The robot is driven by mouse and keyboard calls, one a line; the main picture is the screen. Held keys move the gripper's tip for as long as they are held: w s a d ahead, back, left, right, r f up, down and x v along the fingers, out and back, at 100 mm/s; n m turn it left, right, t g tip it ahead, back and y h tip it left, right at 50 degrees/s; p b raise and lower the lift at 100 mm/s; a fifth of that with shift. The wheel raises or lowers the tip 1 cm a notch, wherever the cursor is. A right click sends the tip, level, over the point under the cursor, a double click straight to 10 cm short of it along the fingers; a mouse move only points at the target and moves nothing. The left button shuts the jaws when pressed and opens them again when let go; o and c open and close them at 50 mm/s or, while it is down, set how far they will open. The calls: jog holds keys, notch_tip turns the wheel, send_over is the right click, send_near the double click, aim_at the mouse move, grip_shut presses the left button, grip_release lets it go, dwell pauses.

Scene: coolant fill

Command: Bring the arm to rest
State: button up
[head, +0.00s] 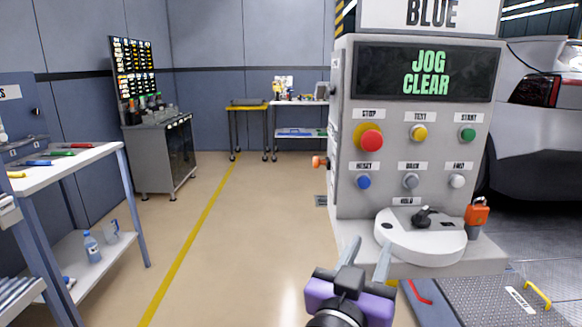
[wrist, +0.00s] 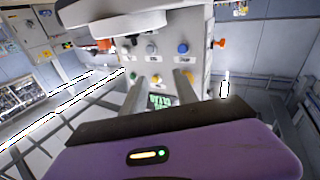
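My gripper (head: 365,255) is in front of the lower part of the grey control cabinet (head: 345,200), below and left of the round white ledge with a black lever (head: 424,217). Its two pale fingers stand apart with nothing between them. In the wrist view the fingers (wrist: 160,88) are also apart, and the cabinet, upside down, shows between and beyond them. The cabinet's screen (head: 424,72) reads "JOG CLEAR". I cannot tell how far the fingertips are from the cabinet.
An orange padlock (head: 477,214) hangs beside the ledge. A white workbench (head: 70,165) with tools stands at left. A grey tool cabinet (head: 160,150) and a yellow-framed cart (head: 248,110) stand at the back. The floor between (head: 240,230) is clear. A car (head: 545,130) is at right.

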jog(key=s+a+f+n+t+y+p, duration=0.1)
jog(key=s+a+f+n+t+y, duration=0.15)
jog(key=a+n+y, duration=0.45)
jog(key=s+d+f+n+y+p, duration=0.2)
jog(key=s+f+n+y+p, duration=0.1)
jog(key=s+f+y, duration=0.4)
jog(key=s+d+m+g+h+p, duration=0.1)
jog(key=s+d, duration=0.3)
jog(key=s, duration=0.6)
jog(key=s+d+f+m+g+h+p, duration=0.1)
jog(key=s+d+m+h+p, duration=0.1)
jog(key=s, duration=0.8)
jog(key=s+d+m+g+h+p, duration=0.1)
jog(key=s+d+p, duration=0.3)
jog(key=s, duration=0.6)
jog(key=d+m+g, duration=0.1)
jog(key=d, duration=0.1)
jog(key=shift+d+f+h, duration=0.3)
jog(key=shift+f+h, duration=0.1)
